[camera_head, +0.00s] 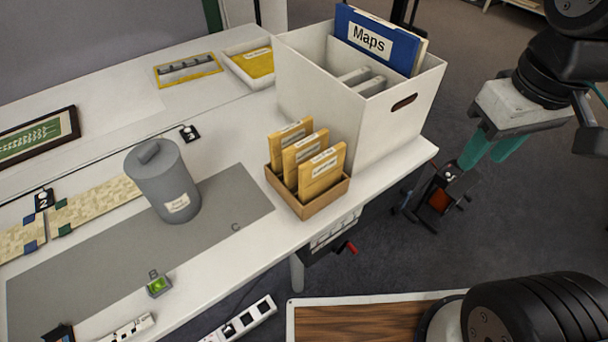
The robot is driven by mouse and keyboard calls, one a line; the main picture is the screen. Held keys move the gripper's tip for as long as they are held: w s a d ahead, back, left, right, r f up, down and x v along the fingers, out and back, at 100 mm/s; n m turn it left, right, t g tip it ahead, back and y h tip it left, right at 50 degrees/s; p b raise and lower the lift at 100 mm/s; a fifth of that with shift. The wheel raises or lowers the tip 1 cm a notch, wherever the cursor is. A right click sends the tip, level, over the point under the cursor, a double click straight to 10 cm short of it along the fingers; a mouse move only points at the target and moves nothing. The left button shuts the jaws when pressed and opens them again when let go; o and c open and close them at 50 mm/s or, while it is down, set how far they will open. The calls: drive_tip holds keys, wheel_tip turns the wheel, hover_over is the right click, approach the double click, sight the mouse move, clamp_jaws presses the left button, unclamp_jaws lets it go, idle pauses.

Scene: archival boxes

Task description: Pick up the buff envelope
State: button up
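Three buff envelopes (321,172) with white labels stand upright, leaning slightly, in a small brown open box (317,206) near the table's right front edge. Another yellow-buff envelope (258,63) with a label lies flat in a shallow white tray (235,51) at the back. My gripper (484,159), a pale block with two teal fingers, hangs over the floor to the right of the table. Its fingers are apart with nothing visible between them. It is well clear of all the envelopes.
A tall white box (388,130) holding a blue Maps folder (378,43) stands behind the envelopes. A grey lidded canister (163,184) stands on a grey mat (110,262) to their left. A small green-topped button (158,286) is near the front edge.

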drive_tip(key=w+a+f+n, duration=0.4)
drive_tip(key=w+a+n, duration=0.2)
drive_tip(key=w+n, duration=0.3)
drive_tip(key=n+g, duration=0.1)
drive_tip(key=n, duration=1.3)
hover_over(322, 170)
drive_tip(key=w, duration=0.1)
drive_tip(key=f, duration=1.1)
drive_tip(key=shift+w+d+f, duration=0.1)
drive_tip(key=shift+d+f, duration=0.15)
drive_tip(key=shift+f, duration=0.15)
wheel_tip(322, 170, down, 7)
drive_tip(key=shift+a+f, duration=0.1)
drive_tip(key=shift+a, duration=0.05)
drive_tip(key=shift+f, duration=0.35)
clamp_jaws()
